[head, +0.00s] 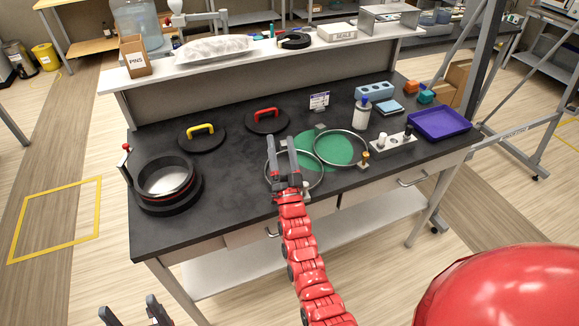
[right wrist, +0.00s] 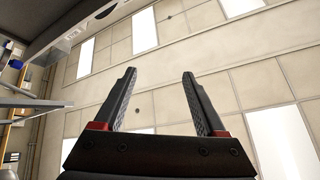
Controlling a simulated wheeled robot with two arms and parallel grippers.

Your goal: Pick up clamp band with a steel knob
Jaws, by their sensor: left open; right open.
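Two thin metal clamp bands lie on the dark table. The left clamp band (head: 322,175) has a pale, steel-looking knob (head: 305,188) at its near side. The right clamp band (head: 341,131) has a brass-coloured knob (head: 365,157). My right gripper (head: 281,142) is open and empty; in the head view it covers part of the left band. Its height above the table is hard to tell. The right wrist view shows its open fingers (right wrist: 160,95) against the ceiling, with no band in sight. My left gripper (head: 136,305) is open and empty, low in front of the table.
A round port with a black ring (head: 168,207) stands at left. Lids with yellow (head: 201,129) and red (head: 266,112) handles lie behind. A bottle (head: 362,113), a knob plate (head: 393,144) and a purple tray (head: 440,123) are at right.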

